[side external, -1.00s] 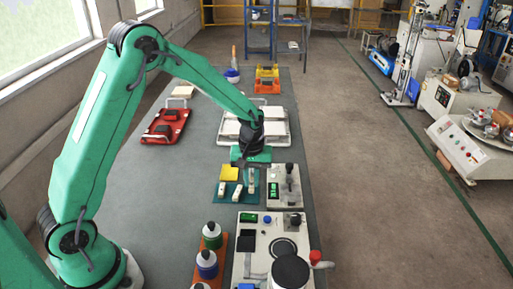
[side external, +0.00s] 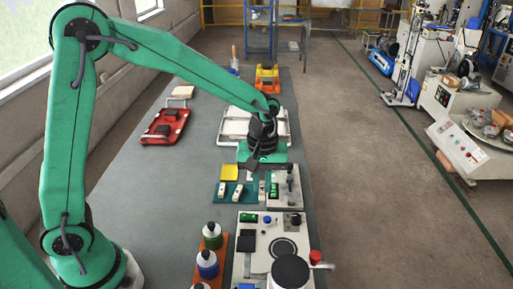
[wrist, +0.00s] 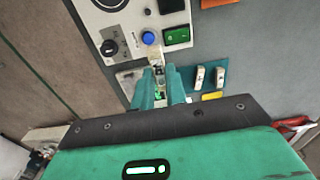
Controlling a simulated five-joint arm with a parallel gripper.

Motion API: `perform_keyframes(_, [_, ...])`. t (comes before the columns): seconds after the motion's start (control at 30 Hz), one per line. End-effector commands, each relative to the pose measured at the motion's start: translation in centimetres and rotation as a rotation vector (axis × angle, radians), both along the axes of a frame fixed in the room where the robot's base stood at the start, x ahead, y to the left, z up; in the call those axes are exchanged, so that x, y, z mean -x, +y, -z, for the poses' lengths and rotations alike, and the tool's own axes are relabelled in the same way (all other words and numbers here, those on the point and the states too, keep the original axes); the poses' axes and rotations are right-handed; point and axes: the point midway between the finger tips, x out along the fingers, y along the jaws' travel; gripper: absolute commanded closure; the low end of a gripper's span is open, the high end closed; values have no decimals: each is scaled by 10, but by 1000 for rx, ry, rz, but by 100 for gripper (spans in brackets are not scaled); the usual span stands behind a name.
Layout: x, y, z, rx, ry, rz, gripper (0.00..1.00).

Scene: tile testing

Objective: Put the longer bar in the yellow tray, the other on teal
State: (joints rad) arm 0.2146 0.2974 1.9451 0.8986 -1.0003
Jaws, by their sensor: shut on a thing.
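My gripper (side external: 262,187) is shut on a pale bar, held between its teal fingers, near the right edge of the teal mat and beside a grey instrument box. In the wrist view the gripper (wrist: 160,72) has the held bar's pale end (wrist: 155,53) showing past the fingertips. Two other pale bars (side external: 222,189) (side external: 237,191) lie side by side on the teal mat (side external: 229,200). They also show in the wrist view (wrist: 199,77) (wrist: 220,76). The small yellow tray (side external: 229,172) is behind them, with nothing visible on it. The held bar's full length is hidden.
The grey instrument box (side external: 285,199) with an upright black part stands right of the mat. A larger control panel (side external: 246,270) and bottles (side external: 207,263) are in front. A white tray (side external: 226,141), a red tray (side external: 150,134) and an orange rack (side external: 267,78) are behind. The left tabletop is clear.

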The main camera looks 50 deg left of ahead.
Motion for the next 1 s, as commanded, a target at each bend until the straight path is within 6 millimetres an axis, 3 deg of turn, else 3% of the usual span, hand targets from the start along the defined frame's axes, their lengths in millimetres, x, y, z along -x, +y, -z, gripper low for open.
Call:
perform_keyframes(0.67, [-1,2,0,-1,1,-1,100])
perform_keyframes(0.87, [-12,18,3,0,1,-5,100])
perform_keyframes(1.0, [-26,43,7,0,1,-7,100])
